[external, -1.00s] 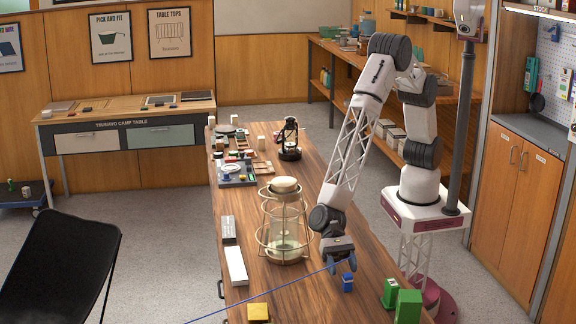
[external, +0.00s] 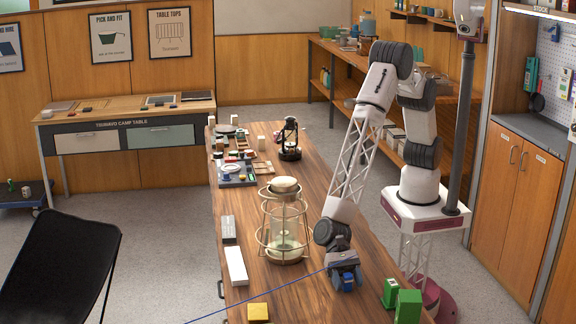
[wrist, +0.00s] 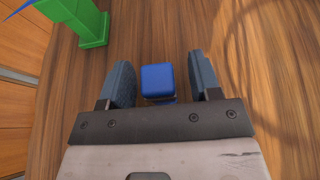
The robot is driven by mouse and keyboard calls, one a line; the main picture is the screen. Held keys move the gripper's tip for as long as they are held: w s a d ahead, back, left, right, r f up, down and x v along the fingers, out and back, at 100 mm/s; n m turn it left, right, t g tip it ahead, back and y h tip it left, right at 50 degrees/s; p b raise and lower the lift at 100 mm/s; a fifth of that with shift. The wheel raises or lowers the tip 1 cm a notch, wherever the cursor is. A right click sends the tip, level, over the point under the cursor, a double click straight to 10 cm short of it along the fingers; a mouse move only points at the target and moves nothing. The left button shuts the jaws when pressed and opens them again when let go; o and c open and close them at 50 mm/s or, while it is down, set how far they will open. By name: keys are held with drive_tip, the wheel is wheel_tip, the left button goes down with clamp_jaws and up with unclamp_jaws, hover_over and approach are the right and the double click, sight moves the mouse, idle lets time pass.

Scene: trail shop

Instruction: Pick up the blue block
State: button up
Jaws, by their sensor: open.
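The blue block (wrist: 157,80) stands on the wooden table and shows in the wrist view between the two fingers of my gripper (wrist: 163,82), with a gap to each finger. In the external view my gripper (external: 345,280) is low over the near right part of the table, at the block (external: 347,283), which is mostly covered by the fingers. My gripper is open.
Green blocks (external: 408,306) stand close by at the table's near right edge; a green one (wrist: 85,22) shows at upper left in the wrist view. A large caged lantern (external: 284,225) stands to the left. A yellow block (external: 258,312) lies near the front.

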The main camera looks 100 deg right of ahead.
sight(348, 275)
idle(0.3)
drive_tip(key=c, duration=1)
drive_tip(key=shift+r, duration=0.15)
drive_tip(key=shift+r, duration=0.7)
wheel_tip(348, 275, up, 2)
drive_tip(key=shift+r, duration=0.1)
drive_tip(key=s+d, duration=0.3)
drive_tip(key=d, duration=0.1)
drive_tip(key=s+d, duration=0.3)
drive_tip(key=d, duration=0.1)
drive_tip(key=s+d+r, duration=0.1)
drive_tip(key=s+d, duration=0.3)
drive_tip(key=shift+d, duration=0.25)
